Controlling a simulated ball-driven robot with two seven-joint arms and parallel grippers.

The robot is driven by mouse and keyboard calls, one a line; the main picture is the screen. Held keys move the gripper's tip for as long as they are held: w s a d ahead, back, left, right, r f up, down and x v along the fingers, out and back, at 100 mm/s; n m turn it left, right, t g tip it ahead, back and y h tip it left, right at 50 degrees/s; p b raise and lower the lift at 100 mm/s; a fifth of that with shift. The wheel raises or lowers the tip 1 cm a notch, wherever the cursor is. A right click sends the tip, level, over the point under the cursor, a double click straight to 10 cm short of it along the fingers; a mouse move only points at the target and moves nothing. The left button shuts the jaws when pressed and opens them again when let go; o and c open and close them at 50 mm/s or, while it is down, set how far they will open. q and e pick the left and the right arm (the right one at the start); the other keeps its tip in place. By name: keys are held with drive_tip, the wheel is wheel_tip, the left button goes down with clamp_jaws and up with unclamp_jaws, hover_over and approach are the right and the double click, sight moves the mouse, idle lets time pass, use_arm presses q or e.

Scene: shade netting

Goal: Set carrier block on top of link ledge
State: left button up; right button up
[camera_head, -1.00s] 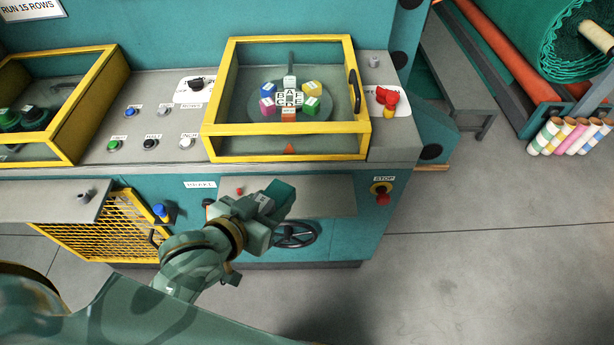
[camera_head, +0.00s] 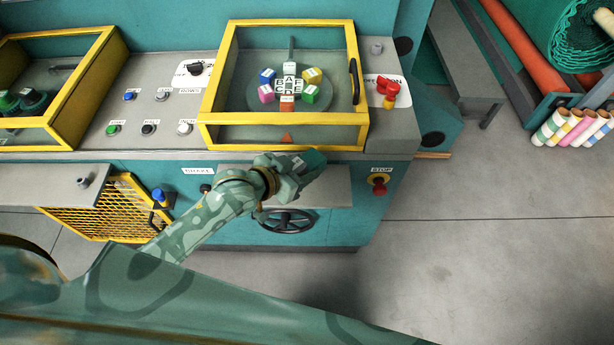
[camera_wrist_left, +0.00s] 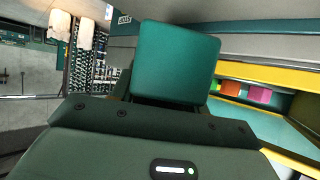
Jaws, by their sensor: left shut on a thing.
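My left gripper (camera_head: 297,178) is shut on a teal block, the carrier block (camera_head: 314,159). The block also fills the middle of the left wrist view (camera_wrist_left: 175,62), where a flat square face shows. In the head view the gripper and block appear over a grey ledge (camera_head: 332,188) on the machine's front, which looks like the link ledge. The arm hides the ledge's middle. I cannot tell from these views whether the block touches the ledge. My right gripper is not in view.
A yellow-framed guard box (camera_head: 284,135) with coloured cubes stands just above the ledge. A black handwheel (camera_head: 287,222) sits below it, and a red stop button (camera_head: 379,190) is to the right. Another grey shelf (camera_head: 40,184) is at left.

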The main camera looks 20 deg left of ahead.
use_arm(q)
drive_tip(key=w+f, duration=0.1)
drive_tip(key=w+f+b, duration=0.1)
drive_tip(key=f, duration=0.1)
drive_tip(key=shift+w+d, duration=0.2)
drive_tip(key=shift+d, duration=0.2)
wheel_tip(320, 180, down, 3)
drive_tip(key=shift+r+b, duration=0.1)
drive_tip(key=shift+b, duration=0.45)
drive_tip(key=shift+r, duration=0.1)
drive_tip(key=shift+s, duration=0.1)
drive_tip(key=o, duration=0.6)
drive_tip(key=shift+f, duration=0.25)
drive_tip(key=o, duration=0.5)
drive_tip(key=shift+c, duration=0.2)
